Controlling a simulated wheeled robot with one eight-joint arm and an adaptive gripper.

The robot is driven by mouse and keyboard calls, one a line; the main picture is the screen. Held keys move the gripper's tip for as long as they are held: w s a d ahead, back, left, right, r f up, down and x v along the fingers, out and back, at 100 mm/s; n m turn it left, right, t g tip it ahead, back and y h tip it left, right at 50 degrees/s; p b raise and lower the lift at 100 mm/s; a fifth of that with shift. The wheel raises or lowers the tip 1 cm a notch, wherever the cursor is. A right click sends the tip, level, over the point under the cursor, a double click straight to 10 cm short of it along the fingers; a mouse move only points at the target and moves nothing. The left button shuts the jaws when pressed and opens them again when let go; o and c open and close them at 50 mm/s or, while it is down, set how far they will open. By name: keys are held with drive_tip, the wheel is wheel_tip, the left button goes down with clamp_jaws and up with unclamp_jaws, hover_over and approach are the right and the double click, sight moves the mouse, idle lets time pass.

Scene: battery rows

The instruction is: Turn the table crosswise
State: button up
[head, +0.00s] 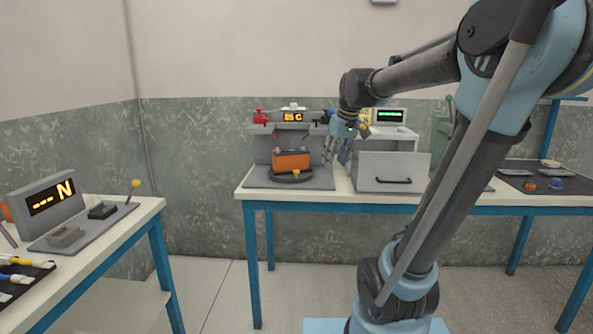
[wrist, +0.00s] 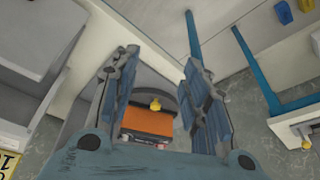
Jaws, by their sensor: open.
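A dark round turntable (head: 292,177) sits on the grey base of a station on the back table (head: 338,198). An orange block (head: 291,160) with a dark lower part rests on it. My gripper (head: 342,155) is open and empty, fingers pointing down, just right of the block in the head view. I cannot tell whether a finger touches anything.
The station's display (head: 293,117) is lit orange, with a red part (head: 261,116) at its left. A grey drawer unit (head: 393,172) stands close right of my gripper. A dark tray (head: 548,180) lies far right. A side table (head: 95,250) with another display (head: 50,197) stands left; floor between is clear.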

drive_tip(key=w+a+r+n+y, duration=0.1)
drive_tip(key=w+a+r, duration=0.25)
drive_tip(key=w, duration=0.35)
drive_tip(key=w+a+r+n, duration=0.2)
drive_tip(key=w+a+r, duration=0.1)
drive_tip(key=w+a, duration=0.25)
drive_tip(key=x, duration=1.1)
drive_tip(key=w+x, duration=0.1)
drive_tip(key=x, duration=0.5)
drive_tip(key=shift+w+f, duration=0.1)
drive_tip(key=shift+f, duration=0.1)
clamp_jaws()
